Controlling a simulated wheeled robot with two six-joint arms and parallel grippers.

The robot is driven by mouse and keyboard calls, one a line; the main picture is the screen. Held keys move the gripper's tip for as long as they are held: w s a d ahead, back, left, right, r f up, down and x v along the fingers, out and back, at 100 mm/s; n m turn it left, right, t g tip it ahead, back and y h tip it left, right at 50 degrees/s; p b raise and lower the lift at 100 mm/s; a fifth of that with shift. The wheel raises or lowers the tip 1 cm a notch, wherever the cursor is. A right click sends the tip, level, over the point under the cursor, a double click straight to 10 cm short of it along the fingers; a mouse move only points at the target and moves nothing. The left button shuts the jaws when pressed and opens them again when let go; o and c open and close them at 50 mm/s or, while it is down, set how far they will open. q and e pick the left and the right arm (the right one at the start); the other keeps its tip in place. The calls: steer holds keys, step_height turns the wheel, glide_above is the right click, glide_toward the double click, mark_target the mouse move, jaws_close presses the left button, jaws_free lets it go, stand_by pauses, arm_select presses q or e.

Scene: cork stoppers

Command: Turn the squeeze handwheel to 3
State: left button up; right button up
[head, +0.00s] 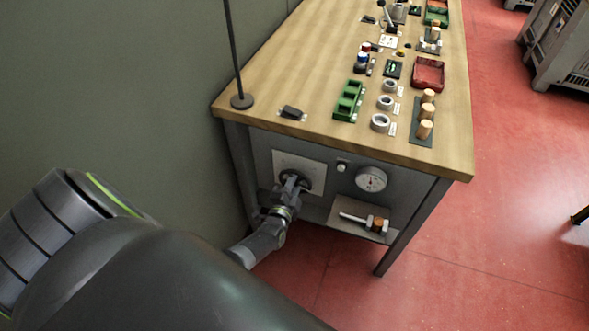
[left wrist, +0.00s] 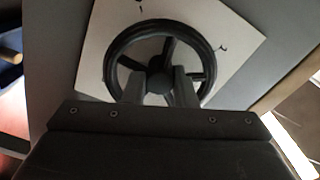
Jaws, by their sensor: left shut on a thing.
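The dark handwheel (head: 291,176) is mounted on a pale square plate (head: 316,164) on the front panel under the bench top. In the left wrist view the spoked handwheel (left wrist: 160,75) fills the upper middle, in front of the tilted pale plate (left wrist: 245,45). Small dark marks show on the plate, too small to read. My left gripper (head: 293,182) reaches the wheel from the front. In the left wrist view its fingers (left wrist: 159,82) lie over the wheel on both sides of the hub, shut on it. My right gripper is not in view.
A round dial gauge (head: 371,179) sits right of the wheel. Below it, a shelf (head: 343,209) holds a cork-coloured piece and a pale rod. The bench top (head: 290,75) carries corks, rings, a green rack (head: 348,100) and a red tray (head: 428,73). A thin post (head: 235,60) stands at its left.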

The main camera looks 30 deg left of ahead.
arm_select(q)
steer(key=shift+s+f+m, duration=0.1)
steer(key=shift+f+m, duration=0.05)
steer(key=shift+m, duration=2.15)
steer(key=o, duration=0.7)
steer(key=shift+p, duration=0.3)
steer(key=p+v, duration=0.1)
steer(key=v, duration=1.6)
steer(key=shift+d, duration=0.15)
steer(key=shift+s, duration=0.1)
